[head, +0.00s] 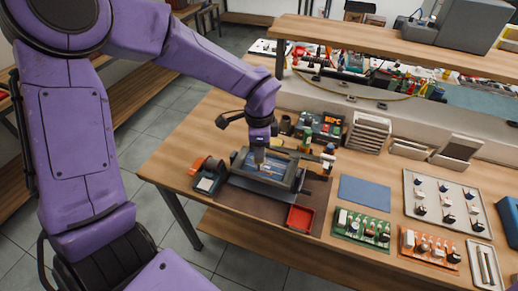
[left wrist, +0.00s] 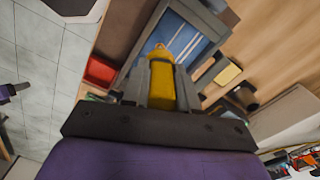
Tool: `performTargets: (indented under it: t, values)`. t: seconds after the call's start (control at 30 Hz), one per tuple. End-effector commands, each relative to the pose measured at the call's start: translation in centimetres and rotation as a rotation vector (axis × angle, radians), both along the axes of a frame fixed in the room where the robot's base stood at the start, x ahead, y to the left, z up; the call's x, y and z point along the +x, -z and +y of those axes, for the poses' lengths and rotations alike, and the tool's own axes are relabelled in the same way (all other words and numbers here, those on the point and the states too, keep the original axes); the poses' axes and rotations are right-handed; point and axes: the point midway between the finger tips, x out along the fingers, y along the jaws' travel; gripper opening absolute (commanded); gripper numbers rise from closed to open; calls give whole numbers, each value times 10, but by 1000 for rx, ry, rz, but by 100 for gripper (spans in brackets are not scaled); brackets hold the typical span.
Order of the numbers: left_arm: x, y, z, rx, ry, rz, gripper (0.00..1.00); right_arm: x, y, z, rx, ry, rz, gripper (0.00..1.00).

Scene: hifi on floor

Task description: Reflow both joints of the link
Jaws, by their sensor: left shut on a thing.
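My left gripper (head: 260,155) is over the grey-framed fixture (head: 291,182) on the brown mat. It is shut on a yellow-handled tool, which looks like a soldering iron; the handle shows between the fingers in the left wrist view (left wrist: 161,86). Its tip points at the blue board (left wrist: 173,38) inside the fixture. I cannot tell whether the tip touches the board. Small pale and copper-coloured marks show on the board in the head view (head: 268,173), but the link and its two joints are too small to make out. My right gripper is not in view.
A red tray (head: 299,219) sits in front of the fixture. An orange-and-dark device (head: 208,178) stands to its left. A blue pad (head: 364,193), a green circuit board (head: 362,228) and an orange board (head: 430,246) lie to the right. A raised shelf (head: 390,42) runs behind.

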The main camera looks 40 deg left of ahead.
Motion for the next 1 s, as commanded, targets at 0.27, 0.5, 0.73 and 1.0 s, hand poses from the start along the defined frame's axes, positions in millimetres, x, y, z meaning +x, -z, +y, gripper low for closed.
performTargets:
  t: [0.27, 0.5, 0.73, 1.0]
  values:
    - [0, 0, 0, -1, 0, -1, 4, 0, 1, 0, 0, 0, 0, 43]
    - [0, 1, 0, -1, 0, -1, 4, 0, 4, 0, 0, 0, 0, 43]
    - [0, 1, 0, -1, 0, -1, 4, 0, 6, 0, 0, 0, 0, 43]
    - [0, 1, 0, -1, 0, 1, 4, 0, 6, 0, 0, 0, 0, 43]
